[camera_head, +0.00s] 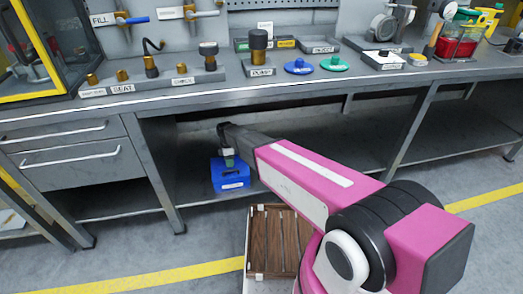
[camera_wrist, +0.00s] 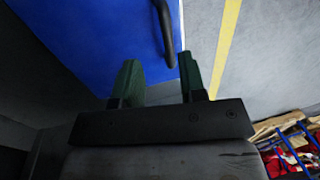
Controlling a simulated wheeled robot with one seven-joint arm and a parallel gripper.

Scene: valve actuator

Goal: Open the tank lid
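A blue box (camera_head: 230,176) with a pale label stands under the workbench, by my gripper. In the wrist view a large blue surface (camera_wrist: 90,35) fills the upper left, with a dark curved handle (camera_wrist: 165,32) near its right edge. My gripper (camera_wrist: 157,78) has two green fingers standing apart, with nothing visible between them; the handle is beyond the fingertips. In the head view my gripper (camera_head: 228,155) points down at the blue box, and contact cannot be told. No part is clearly marked as a tank lid. A yellow-framed clear case (camera_head: 40,45) stands at the upper left.
The workbench (camera_head: 300,85) carries brass fittings (camera_head: 152,68), a blue disc (camera_head: 298,67), a green disc (camera_head: 334,63) and a red container (camera_head: 458,42). A drawer unit (camera_head: 70,155) is at left. The lower shelf (camera_head: 330,140) is mostly clear.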

